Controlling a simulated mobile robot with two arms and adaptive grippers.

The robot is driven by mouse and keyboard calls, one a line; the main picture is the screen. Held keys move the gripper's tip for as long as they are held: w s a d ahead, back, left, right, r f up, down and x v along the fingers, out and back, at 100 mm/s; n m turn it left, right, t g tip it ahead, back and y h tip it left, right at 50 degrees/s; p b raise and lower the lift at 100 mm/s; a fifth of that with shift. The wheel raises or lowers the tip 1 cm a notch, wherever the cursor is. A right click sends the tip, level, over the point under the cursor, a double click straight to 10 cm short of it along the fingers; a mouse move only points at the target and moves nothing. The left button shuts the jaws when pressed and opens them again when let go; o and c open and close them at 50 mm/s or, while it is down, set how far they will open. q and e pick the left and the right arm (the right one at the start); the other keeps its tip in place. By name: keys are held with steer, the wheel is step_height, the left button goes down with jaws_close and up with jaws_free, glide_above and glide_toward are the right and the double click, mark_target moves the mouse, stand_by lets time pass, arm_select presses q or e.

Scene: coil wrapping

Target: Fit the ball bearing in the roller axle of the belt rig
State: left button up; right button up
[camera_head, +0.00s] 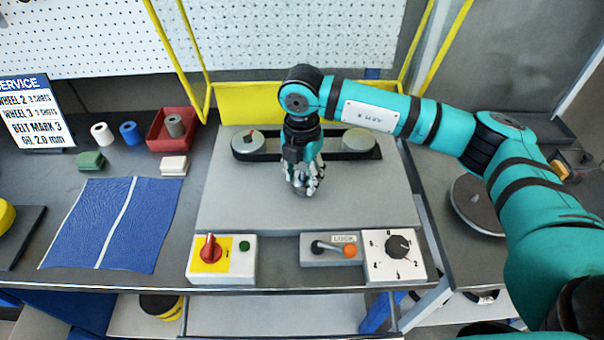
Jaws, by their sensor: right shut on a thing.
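The belt rig (222,206) is a grey plate with a black belt around two grey rollers. The left roller (245,146) has a red mark on it, and the right roller (357,141) is plain. My right gripper (304,189) points down over the plate, in front of the belt and between the rollers. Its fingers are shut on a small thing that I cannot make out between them. I see no ball bearing lying in the open. The arm hides the middle of the belt. My left gripper is not in view.
At left are a blue mat (92,220), a red bin (160,137) and small blocks. A yellow guard (232,106) stands behind.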

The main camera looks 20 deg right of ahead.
steer(key=shift+f+b, duration=0.7)
steer(key=shift+f, duration=0.2)
steer(key=o, duration=1.3)
steer(key=shift+r, duration=0.1)
step_height(320, 180, up, 12)
steer(key=shift+f, duration=0.1)
steer(key=shift+s+f, duration=0.1)
